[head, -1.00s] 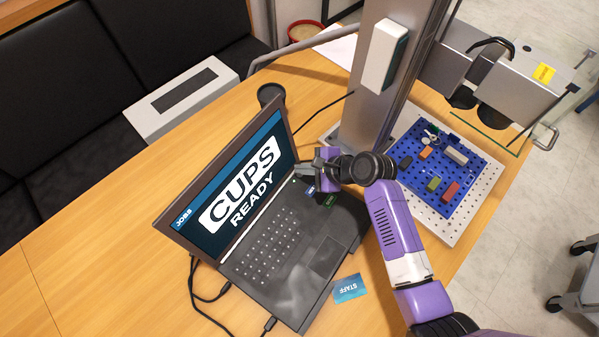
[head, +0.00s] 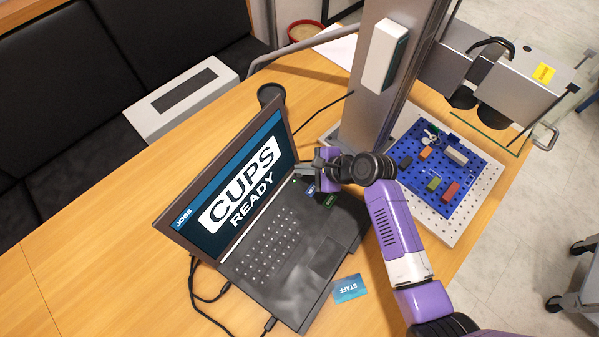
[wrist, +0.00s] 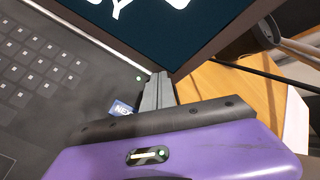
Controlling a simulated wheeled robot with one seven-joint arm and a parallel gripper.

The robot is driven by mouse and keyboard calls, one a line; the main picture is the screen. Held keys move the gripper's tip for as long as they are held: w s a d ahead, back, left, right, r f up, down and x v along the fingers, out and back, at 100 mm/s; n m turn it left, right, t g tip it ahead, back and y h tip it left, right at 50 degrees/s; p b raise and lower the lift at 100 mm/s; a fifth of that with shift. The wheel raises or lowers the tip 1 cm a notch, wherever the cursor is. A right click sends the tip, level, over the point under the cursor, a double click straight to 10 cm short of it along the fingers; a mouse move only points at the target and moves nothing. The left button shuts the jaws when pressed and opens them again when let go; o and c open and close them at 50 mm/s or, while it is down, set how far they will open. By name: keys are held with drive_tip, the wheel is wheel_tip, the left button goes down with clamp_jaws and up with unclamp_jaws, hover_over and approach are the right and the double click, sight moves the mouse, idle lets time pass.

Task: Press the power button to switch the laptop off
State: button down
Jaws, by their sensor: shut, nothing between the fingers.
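The open laptop (head: 290,262) stands on the wooden table. Its lit screen (head: 243,185) reads "JOBS" and "CUPS READY". A small round button with a green light (wrist: 139,78) shows in the wrist view, near the hinge at the keyboard deck's far right corner. My gripper (head: 300,169) is at that corner. In the wrist view its shut, empty fingers (wrist: 158,78) end just right of the green-lit button. I cannot tell whether the tips touch the laptop. The purple gripper body hides part of the deck.
A blue "NEXT" tag (wrist: 121,108) and a green tag (head: 330,201) lie on the laptop's right side. A "STAFF" card (head: 349,288) lies in front. A metal column (head: 372,110) stands behind my gripper. A blue pegboard (head: 414,191) with small parts is at right.

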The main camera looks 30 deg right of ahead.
drive_tip(key=shift+f, duration=0.15)
drive_tip(key=shift+f, duration=0.3)
drive_tip(key=shift+s+f, duration=0.1)
drive_tip(key=shift+f, duration=0.3)
idle(0.7)
drive_tip(key=shift+r, duration=0.1)
drive_tip(key=shift+r+p, duration=0.55)
drive_tip(key=shift+p, duration=0.25)
drive_tip(key=shift+r, duration=0.15)
wheel_tip(320, 180, up, 4)
drive_tip(key=p, duration=0.3)
drive_tip(key=shift+f+p, duration=0.25)
drive_tip(key=shift+p, duration=0.15)
drive_tip(key=shift+r+p, duration=0.4)
drive_tip(key=shift+r, duration=0.8)
